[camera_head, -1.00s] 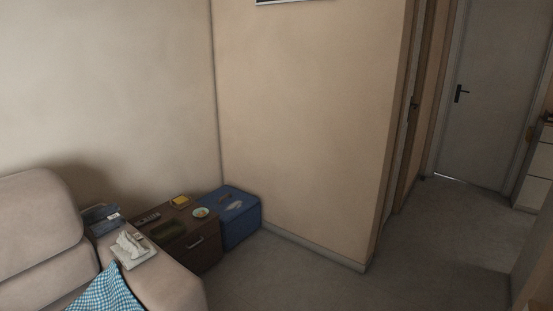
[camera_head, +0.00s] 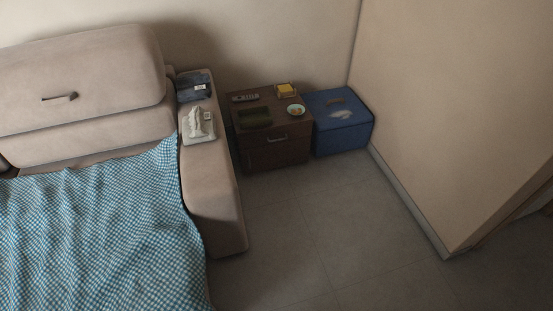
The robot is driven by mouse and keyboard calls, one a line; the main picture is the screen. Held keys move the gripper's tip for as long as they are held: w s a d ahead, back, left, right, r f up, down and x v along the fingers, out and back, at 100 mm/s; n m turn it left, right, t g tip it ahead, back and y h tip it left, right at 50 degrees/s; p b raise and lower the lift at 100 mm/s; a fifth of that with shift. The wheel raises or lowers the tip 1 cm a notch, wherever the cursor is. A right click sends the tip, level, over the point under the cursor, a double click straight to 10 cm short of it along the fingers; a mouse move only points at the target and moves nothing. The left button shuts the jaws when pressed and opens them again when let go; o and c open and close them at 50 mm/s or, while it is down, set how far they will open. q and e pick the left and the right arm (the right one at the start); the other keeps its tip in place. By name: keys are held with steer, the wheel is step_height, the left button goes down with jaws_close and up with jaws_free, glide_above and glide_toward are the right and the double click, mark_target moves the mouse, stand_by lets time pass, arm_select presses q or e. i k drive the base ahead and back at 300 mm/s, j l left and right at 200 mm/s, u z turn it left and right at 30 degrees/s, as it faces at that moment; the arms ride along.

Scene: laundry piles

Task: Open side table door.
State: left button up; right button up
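The side table (camera_head: 290,155) is a low dark brown cabinet in the corner, between the sofa arm and a blue box. A pale bar handle (camera_head: 278,138) sits high on its front face. The front looks closed. On its top are a remote (camera_head: 245,97), a dark green tray-like item (camera_head: 254,117), a small yellow item (camera_head: 286,90) and a small round bowl (camera_head: 296,110). Neither of my grippers shows in the head view.
A beige sofa (camera_head: 215,200) with a blue checked blanket (camera_head: 100,225) fills the left. The blue box (camera_head: 342,135) stands right of the table, beside the wall (camera_head: 450,110). The tiled floor (camera_head: 320,230) in front is clear.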

mark_target(270, 157)
steer(key=l+u, duration=0.15)
steer(key=u, duration=0.35)
steer(key=i+l+u, duration=0.35)
steer(key=l+u, duration=0.15)
steer(key=i+l+u, duration=0.25)
steer(key=l, duration=0.2)
steer(key=l+u, duration=0.3)
steer(key=i+l, duration=0.1)
steer(key=l, duration=0.45)
steer(key=i+l, duration=0.1)
steer(key=l, duration=0.45)
steer(key=i+l+u, duration=0.1)
steer(key=l, duration=0.4)
steer(key=i+l, duration=0.15)
steer(key=l, duration=0.4)
steer(key=l+u, duration=0.1)
steer(key=l, duration=0.45)
steer(key=i, duration=0.05)
